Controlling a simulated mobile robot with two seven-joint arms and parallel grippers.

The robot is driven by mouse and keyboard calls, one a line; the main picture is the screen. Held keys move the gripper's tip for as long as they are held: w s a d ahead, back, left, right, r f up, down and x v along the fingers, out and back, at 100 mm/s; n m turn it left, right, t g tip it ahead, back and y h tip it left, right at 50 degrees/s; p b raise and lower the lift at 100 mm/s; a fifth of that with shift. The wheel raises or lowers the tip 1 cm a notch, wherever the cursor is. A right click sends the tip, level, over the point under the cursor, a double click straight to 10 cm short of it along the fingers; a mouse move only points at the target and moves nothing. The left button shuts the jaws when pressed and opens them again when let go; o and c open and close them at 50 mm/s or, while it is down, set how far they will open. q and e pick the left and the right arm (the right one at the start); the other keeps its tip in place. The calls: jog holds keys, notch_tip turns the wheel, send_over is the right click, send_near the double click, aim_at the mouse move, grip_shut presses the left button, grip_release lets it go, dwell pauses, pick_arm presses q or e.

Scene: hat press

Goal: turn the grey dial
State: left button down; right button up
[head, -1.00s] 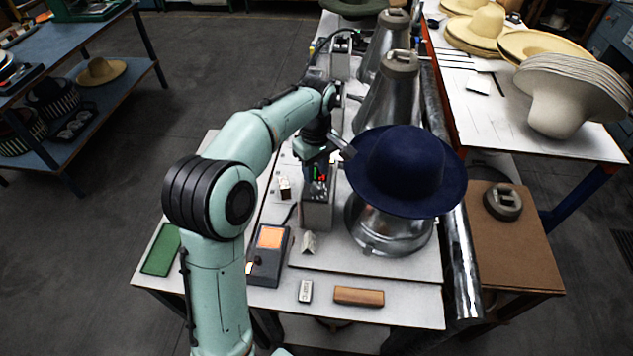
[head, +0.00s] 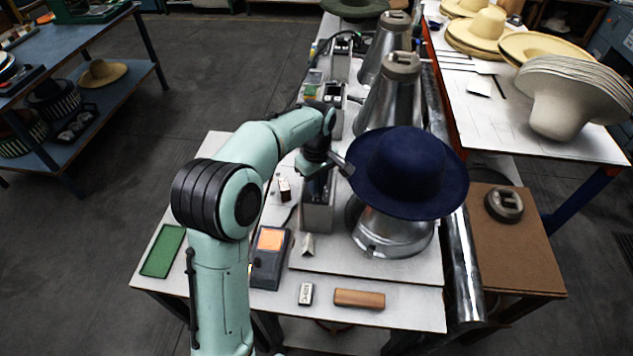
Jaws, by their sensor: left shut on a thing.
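My left arm reaches over the bench to a grey control box (head: 317,215) standing left of the navy hat. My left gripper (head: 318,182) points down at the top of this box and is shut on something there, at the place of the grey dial. The dial itself is hidden behind my wrist and fingers, so its angle cannot be told. My right gripper is not in view.
A navy felt hat (head: 408,170) sits on a metal press form (head: 390,232) close right of my wrist. A dark device with an orange screen (head: 270,252), a wooden block (head: 359,298) and a green pad (head: 163,250) lie in front. More metal cones (head: 392,95) stand behind.

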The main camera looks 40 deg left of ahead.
pick_arm(q)
jog(key=shift+n, duration=0.3)
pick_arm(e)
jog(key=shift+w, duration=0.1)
pick_arm(q)
jog(key=n, duration=0.3)
jog(key=shift+n, duration=0.3)
jog(key=n+p, duration=0.1)
jog(key=n, duration=0.3)
jog(key=shift+n, duration=0.3)
jog(key=n, duration=0.4)
jog(key=shift+n, duration=2.5)
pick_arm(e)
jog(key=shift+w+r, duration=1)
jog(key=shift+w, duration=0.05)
pick_arm(q)
jog(key=c, duration=1.2)
grip_release()
